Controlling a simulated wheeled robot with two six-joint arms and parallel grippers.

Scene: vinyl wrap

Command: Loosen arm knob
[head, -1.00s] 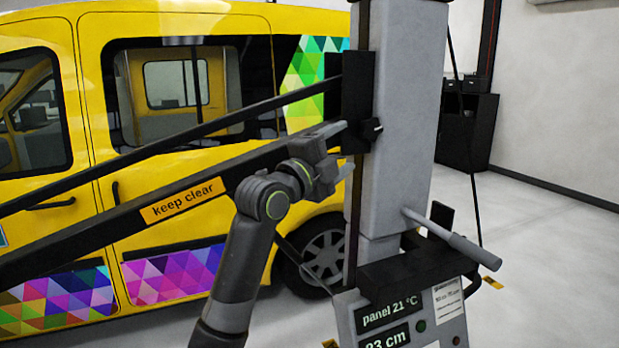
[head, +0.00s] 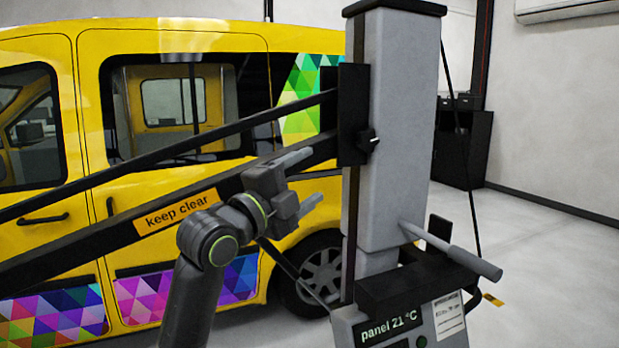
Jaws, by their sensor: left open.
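The black arm knob (head: 367,140) sits on the black carriage bracket (head: 352,110) at the side of the grey column (head: 398,130). The black boom (head: 90,245) with the orange "keep clear" label (head: 178,214) runs from the bracket down to the left. My left gripper (head: 314,178) is open, with its two fingers pointing right towards the column. It is left of and a little below the knob, apart from it, with nothing between the fingers. It overlaps the boom in the picture. My right gripper is not in view.
A yellow van (head: 160,70) with coloured triangle patches stands behind the boom. A grey handle (head: 455,250) sticks out from the column's lower part, above a panel box (head: 395,325). A thin black cable hangs right of the column. Open floor lies at the right.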

